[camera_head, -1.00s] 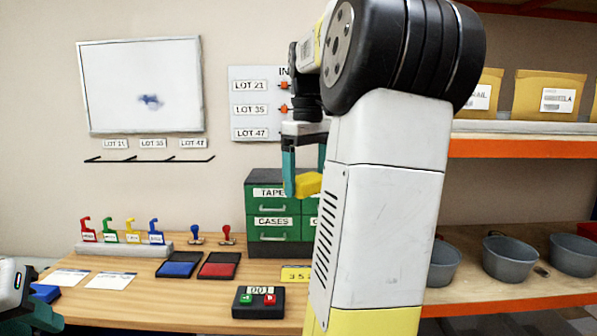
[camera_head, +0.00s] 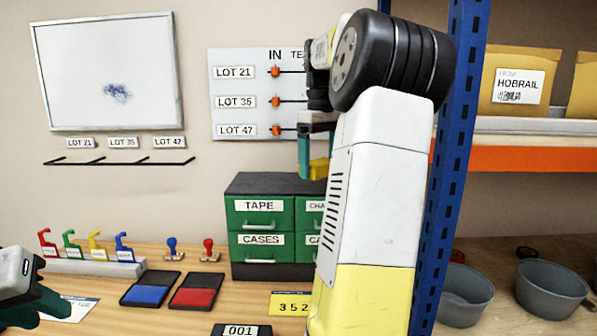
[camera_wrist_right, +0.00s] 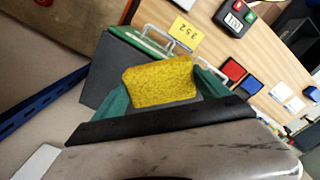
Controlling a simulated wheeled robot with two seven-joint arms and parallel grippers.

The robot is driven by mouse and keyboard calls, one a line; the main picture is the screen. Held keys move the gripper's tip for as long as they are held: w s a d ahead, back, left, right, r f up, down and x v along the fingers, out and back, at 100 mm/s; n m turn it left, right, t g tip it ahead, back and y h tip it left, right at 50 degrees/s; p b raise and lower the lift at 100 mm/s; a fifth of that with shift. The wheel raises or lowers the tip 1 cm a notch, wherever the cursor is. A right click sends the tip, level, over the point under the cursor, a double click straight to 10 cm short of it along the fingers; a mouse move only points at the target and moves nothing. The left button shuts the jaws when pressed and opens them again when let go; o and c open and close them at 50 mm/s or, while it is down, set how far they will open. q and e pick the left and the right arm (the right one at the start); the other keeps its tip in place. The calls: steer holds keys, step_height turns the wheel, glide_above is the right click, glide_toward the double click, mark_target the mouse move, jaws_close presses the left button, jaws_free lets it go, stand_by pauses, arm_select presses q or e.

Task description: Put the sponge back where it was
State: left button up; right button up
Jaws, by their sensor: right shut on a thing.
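The yellow sponge (camera_wrist_right: 160,82) is held between the green fingers of my right gripper (camera_wrist_right: 165,90) in the right wrist view. In the head view the sponge (camera_head: 319,168) shows only in part beside my right arm, above the top of the green drawer cabinet (camera_head: 262,220). My right gripper (camera_head: 312,150) is shut on it; my arm hides its right finger. I cannot tell whether the sponge touches the cabinet. My left gripper (camera_head: 40,302) is at the lower left edge, over the table, partly cut off.
The whiteboard (camera_head: 105,72) bears a blue smudge. The table holds a blue ink pad (camera_head: 148,293), a red ink pad (camera_head: 196,296), a stamp rack (camera_head: 85,265), a yellow 352 card (camera_head: 290,303) and a counter (camera_head: 241,330). A blue shelf post (camera_head: 453,170) stands close right of my right arm.

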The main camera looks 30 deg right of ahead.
steer(key=w+d, duration=0.3)
steer(key=d, duration=0.1)
steer(key=w+d, duration=0.2)
steer(key=shift+w+d+f, duration=0.2)
steer(key=shift+w+f, duration=0.15)
steer(key=shift+f, duration=0.05)
steer(key=shift+w+d+f, duration=0.1)
steer(key=shift+d+f, duration=0.05)
steer(key=shift+f, duration=1.6)
steer(key=shift+f, duration=0.15)
steer(key=o, duration=1)
steer(key=shift+o, duration=0.2)
